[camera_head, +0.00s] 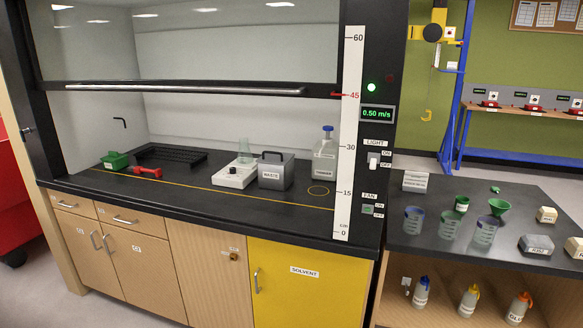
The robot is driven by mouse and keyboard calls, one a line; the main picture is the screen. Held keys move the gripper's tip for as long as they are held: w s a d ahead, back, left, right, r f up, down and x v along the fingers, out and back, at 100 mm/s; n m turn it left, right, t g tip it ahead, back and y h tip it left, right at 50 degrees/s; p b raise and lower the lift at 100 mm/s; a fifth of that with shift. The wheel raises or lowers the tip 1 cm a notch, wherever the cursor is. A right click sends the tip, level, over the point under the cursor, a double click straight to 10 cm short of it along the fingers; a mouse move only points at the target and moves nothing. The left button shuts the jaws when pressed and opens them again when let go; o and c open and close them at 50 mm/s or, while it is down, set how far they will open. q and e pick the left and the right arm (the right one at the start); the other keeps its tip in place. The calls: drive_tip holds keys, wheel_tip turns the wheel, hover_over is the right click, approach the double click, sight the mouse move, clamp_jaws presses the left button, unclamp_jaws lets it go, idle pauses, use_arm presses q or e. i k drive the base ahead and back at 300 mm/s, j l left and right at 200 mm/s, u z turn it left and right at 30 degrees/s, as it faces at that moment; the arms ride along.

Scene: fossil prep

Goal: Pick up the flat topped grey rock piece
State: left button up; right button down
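A grey rock piece (537,243) with a flat-looking top and a small label on its front lies on the dark bench top at the right. A small cream rock piece (547,214) lies behind it. Another cream piece (575,249) is to its right, cut off by the picture's edge. Neither of my grippers shows in the head view.
Beakers (449,226) and a green funnel (499,207) stand left of the grey piece. Squeeze bottles (468,301) stand on the shelf below. The fume hood at left holds a waste container (276,172) and a clear bottle (325,158); its sash (190,89) is raised.

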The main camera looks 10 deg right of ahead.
sight(540, 244)
drive_tip(key=z, duration=1.9)
